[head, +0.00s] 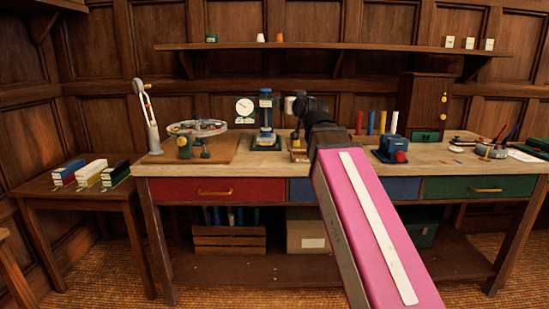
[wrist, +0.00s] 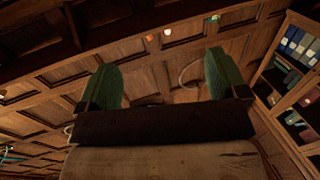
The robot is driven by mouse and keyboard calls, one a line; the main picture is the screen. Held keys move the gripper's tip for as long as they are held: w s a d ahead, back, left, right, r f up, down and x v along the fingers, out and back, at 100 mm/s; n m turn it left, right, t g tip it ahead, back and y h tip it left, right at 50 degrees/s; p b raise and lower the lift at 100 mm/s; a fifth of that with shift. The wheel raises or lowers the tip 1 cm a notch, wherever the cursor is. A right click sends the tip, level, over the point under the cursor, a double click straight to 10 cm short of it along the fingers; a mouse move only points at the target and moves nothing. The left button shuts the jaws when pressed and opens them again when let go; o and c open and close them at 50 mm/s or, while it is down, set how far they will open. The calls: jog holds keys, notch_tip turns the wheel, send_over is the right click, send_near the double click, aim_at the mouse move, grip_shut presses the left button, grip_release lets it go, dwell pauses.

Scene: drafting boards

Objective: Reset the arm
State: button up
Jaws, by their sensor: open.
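My gripper (wrist: 160,75) shows in the wrist view as two green fingers set wide apart on a dark bar. It is open and nothing is between the fingers; panelled wall lies behind them. In the head view my pink arm reaches from the lower right toward the wooden workbench (head: 355,165). Its dark wrist end is above the middle of the bench top. The fingers cannot be made out clearly there, and the arm hides part of the bench and its blue drawer (head: 300,190).
A blue-green upright device (head: 265,120) stands close left of my wrist. A blue machine (head: 391,147) and coloured tubes (head: 371,122) stand to the right. A wall shelf (head: 335,45) runs above. A side table (head: 75,187) stands left. The wrist view shows a bookcase (wrist: 285,75).

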jog(key=s+d+f+m+g+h, duration=0.1)
jog(key=d+f+g, duration=0.25)
jog(key=f, duration=1.35)
jog(key=d+f+g+h, duration=0.2)
jog(key=f+g, duration=0.3)
jog(key=f, duration=1.1)
jog(key=s+d+f+g, duration=0.2)
jog(key=s+f, duration=0.3)
jog(key=f, duration=0.3)
jog(key=s+d+f+m+g+h, duration=0.1)
jog(key=s+d+f+g, duration=0.2)
jog(key=s+f, duration=0.3)
jog(key=s+d+f+m+g, duration=0.1)
jog(key=s+f+g, duration=0.3)
jog(key=f, duration=0.8)
jog(key=shift+s+d+h, duration=0.3)
jog(key=shift+s+d, duration=0.35)
jog(key=shift+d, duration=0.05)
